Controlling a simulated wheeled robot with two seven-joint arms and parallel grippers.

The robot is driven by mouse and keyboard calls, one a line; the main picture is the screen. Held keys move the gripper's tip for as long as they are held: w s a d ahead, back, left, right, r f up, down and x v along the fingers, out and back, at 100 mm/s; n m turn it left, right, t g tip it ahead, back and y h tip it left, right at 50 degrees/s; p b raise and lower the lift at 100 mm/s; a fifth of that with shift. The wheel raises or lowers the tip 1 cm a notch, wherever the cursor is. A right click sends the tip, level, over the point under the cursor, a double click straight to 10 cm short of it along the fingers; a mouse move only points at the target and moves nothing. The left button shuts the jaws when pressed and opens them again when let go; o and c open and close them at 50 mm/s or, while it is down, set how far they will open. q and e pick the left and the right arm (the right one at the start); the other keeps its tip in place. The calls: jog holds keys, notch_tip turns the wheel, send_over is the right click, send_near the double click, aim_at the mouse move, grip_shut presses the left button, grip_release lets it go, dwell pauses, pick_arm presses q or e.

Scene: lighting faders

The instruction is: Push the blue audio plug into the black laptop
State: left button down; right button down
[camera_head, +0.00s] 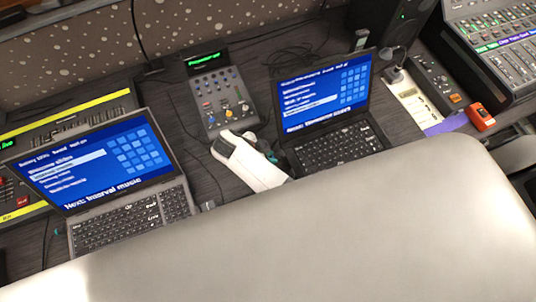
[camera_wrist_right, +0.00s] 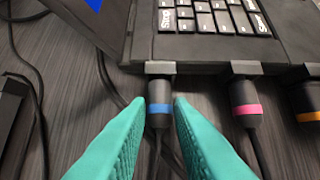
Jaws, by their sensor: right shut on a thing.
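The black laptop (camera_head: 340,145) stands open with a lit blue screen, right of the middle in the head view. Its side edge (camera_wrist_right: 210,50) crosses the top of the right wrist view. The blue-banded audio plug (camera_wrist_right: 159,108) points at that edge, and its front end meets a small port block there. I cannot tell how deep it sits. My right gripper (camera_wrist_right: 159,104) has its teal fingers closed on either side of this plug. In the head view the right gripper (camera_head: 274,156) is at the laptop's left side, and the plug is hidden. My left gripper is out of view.
A pink-banded plug (camera_wrist_right: 247,107) and an orange-banded plug (camera_wrist_right: 309,115) sit right of the blue one, along the same edge. Loose cables run over the desk. Another open laptop (camera_head: 130,215) stands left, a small mixer (camera_head: 218,90) behind, and an orange device (camera_head: 481,117) far right.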

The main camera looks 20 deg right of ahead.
jog(key=shift+d, duration=0.2)
jog(key=c, duration=1.2)
grip_release()
jog(key=shift+d, duration=0.1)
jog(key=shift+r, duration=0.1)
